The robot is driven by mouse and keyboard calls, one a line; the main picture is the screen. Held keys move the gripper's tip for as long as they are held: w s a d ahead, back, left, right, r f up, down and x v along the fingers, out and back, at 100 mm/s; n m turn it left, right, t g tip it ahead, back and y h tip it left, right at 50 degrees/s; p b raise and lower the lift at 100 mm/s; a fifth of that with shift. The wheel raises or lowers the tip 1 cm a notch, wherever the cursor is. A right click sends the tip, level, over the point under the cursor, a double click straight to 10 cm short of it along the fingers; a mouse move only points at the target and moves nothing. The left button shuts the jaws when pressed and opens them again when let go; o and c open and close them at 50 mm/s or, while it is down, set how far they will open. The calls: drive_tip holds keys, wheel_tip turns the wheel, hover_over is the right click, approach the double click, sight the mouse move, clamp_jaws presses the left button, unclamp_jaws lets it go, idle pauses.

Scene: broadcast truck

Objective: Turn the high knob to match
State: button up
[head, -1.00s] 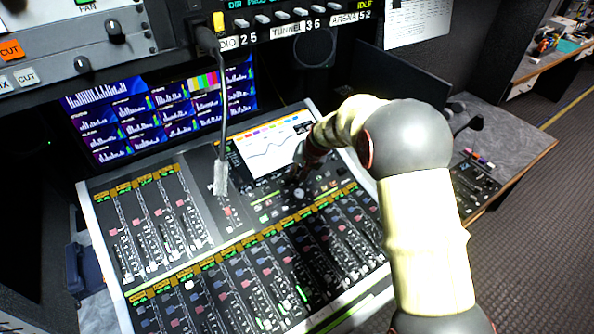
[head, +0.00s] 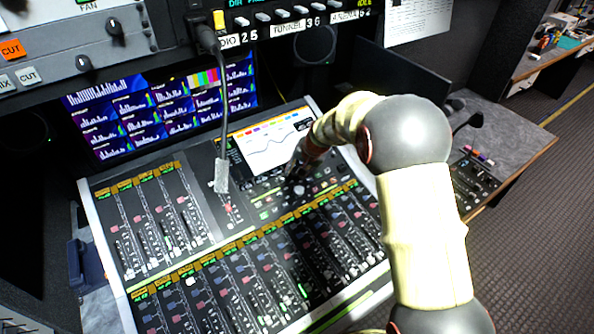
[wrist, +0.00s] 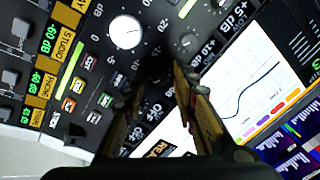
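The mixing console (head: 205,245) has a lit screen (head: 270,140) with a curve on it; the screen also shows in the wrist view (wrist: 250,85). My gripper (head: 298,172) is low over the knob area beside the screen, partly hidden by my arm. In the wrist view, its two fingers (wrist: 155,84) stand apart, pointing at the panel. A dark, shadowed shape, perhaps a knob, lies between and just beyond the tips; contact cannot be told. A white-faced knob (wrist: 125,32) and a small dark knob (wrist: 188,41) with dB scales are nearby. Which knob is the high one is unreadable.
Several fader strips (head: 250,285) fill the console's front. A gooseneck microphone (head: 221,175) hangs in front of the monitors (head: 160,110), left of my arm. A rack with switches (head: 290,12) overhangs the back. A grey desk (head: 505,130) is to the right.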

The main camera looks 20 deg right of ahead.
drive_tip(key=shift+o, duration=0.3)
drive_tip(key=v, duration=1.2)
drive_tip(key=s+f+n+g, duration=0.2)
drive_tip(key=s, duration=0.8)
drive_tip(key=s+r+n+t, duration=0.1)
drive_tip(key=s+r, duration=0.4)
drive_tip(key=s, duration=0.3)
drive_tip(key=s+a+r+n+t+h, duration=0.1)
drive_tip(key=s+r, duration=0.3)
drive_tip(key=s, duration=0.5)
drive_tip(key=s+a+r+n+h, duration=0.1)
drive_tip(key=s+r+n, duration=0.1)
drive_tip(key=s+r, duration=0.3)
drive_tip(key=s, duration=0.4)
drive_tip(key=shift+a+r+n+t, duration=0.25)
drive_tip(key=shift+r+n+t, duration=0.05)
drive_tip(key=shift+r+t, duration=0.1)
drive_tip(key=shift+w, duration=0.1)
